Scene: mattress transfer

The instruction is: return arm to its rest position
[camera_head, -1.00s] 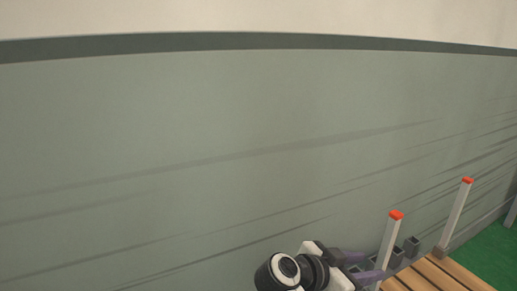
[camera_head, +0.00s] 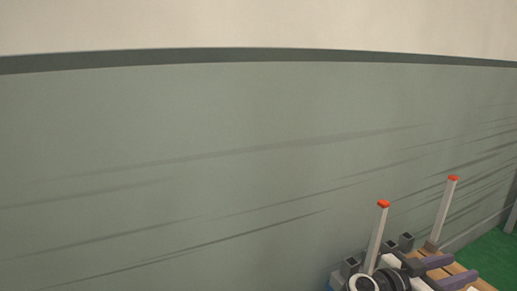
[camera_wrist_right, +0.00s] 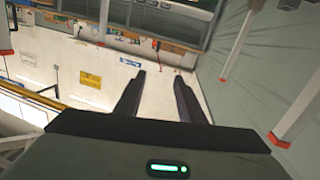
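My right gripper (camera_head: 460,267) is at the lower right of the head view, over a wooden slatted platform (camera_head: 472,282). Its two dark fingers are spread apart. In the right wrist view the same gripper (camera_wrist_right: 159,74) is open, with nothing between the fingers. My left arm and left gripper are not in view.
Two pale posts with orange-red caps, one nearer (camera_head: 377,235) and one farther (camera_head: 444,208), stand by the platform, close to my right gripper. A grey-green wall (camera_head: 200,160) fills most of the head view. Green floor (camera_head: 495,255) shows at the right.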

